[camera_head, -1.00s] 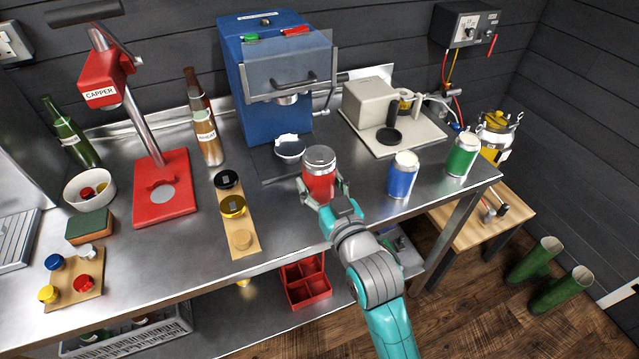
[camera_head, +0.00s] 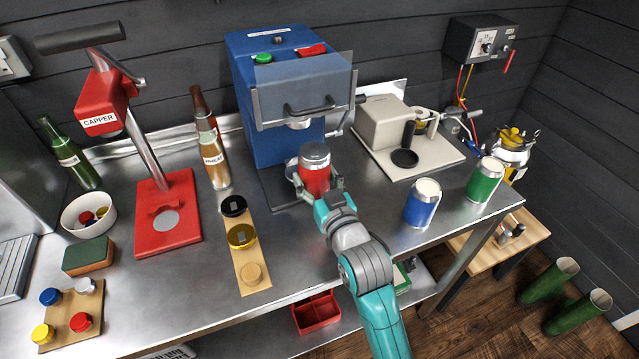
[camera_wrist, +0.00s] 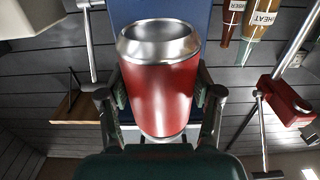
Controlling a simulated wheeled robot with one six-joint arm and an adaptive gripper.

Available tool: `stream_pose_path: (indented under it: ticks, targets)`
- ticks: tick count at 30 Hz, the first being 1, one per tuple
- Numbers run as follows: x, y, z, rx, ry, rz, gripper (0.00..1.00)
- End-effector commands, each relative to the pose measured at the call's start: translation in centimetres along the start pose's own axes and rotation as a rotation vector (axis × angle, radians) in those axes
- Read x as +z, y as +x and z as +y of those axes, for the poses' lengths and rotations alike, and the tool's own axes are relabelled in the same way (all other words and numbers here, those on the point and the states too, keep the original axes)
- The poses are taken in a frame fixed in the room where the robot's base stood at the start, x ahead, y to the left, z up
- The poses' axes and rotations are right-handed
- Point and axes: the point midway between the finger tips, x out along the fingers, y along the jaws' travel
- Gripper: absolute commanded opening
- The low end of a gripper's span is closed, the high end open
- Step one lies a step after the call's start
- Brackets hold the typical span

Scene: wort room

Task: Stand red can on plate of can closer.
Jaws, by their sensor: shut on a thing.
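The red can (camera_head: 315,172) is upright with a silver top, and my gripper (camera_head: 318,188) is shut around its body. In the wrist view the red can (camera_wrist: 162,95) fills the middle, between the two fingers (camera_wrist: 160,100). The can closer (camera_head: 290,90) is the blue machine at the back, with a clear guard and a dark handle. The can is in front of the closer's head, over or near its dark base (camera_head: 280,190). The plate is mostly hidden behind the can and my gripper. I cannot tell whether the can touches it.
A blue can (camera_head: 422,204) and a green can (camera_head: 484,180) stand to the right. A beige machine (camera_head: 385,125) is behind them. A wooden strip with lids (camera_head: 250,275), brown bottles (camera_head: 212,155) and the red capper (camera_head: 165,230) are on the left.

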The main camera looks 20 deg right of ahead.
Motion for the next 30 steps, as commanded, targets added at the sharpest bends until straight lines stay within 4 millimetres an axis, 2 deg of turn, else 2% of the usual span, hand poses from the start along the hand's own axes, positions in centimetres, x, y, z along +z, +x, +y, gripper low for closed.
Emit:
stream_pose_path:
  ticks: [30]
  targets:
    - [0.1, 8.3, 0.0, 0.0, 0.0, 0.004, 0.06]
